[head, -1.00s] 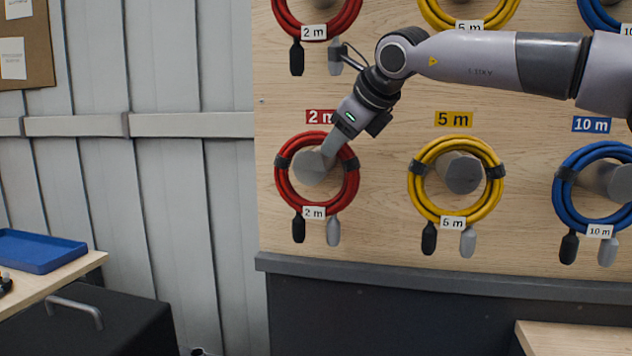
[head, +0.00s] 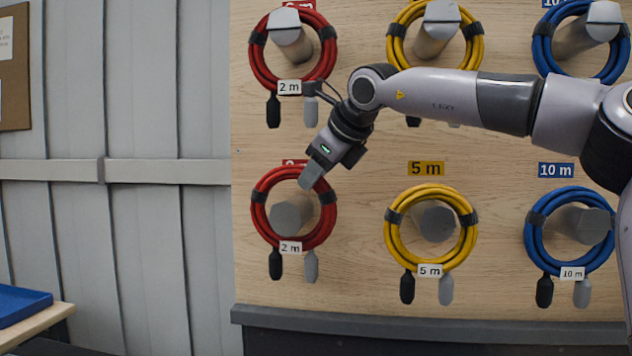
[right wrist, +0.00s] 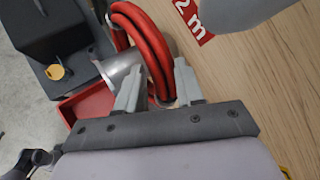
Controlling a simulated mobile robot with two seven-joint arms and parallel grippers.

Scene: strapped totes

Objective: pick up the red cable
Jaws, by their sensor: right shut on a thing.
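The red cable (head: 328,222) is a coil with dark straps, a 2 m tag and two hanging plugs, in the lower left of the head view. It still surrounds its grey peg (head: 288,218), and its top edge overlaps the red label behind. My right gripper (head: 309,181) is shut on the coil's upper right. In the right wrist view the red cable (right wrist: 150,45) passes between the fingers (right wrist: 157,92), with the peg (right wrist: 122,66) beside it. My left gripper is not in view.
Another red coil (head: 257,68) hangs above. Yellow coils (head: 390,235) and blue coils (head: 532,240) hang to the right on the wooden board (head: 350,270). A ledge (head: 430,325) runs below. A red tray (right wrist: 85,107) shows in the right wrist view.

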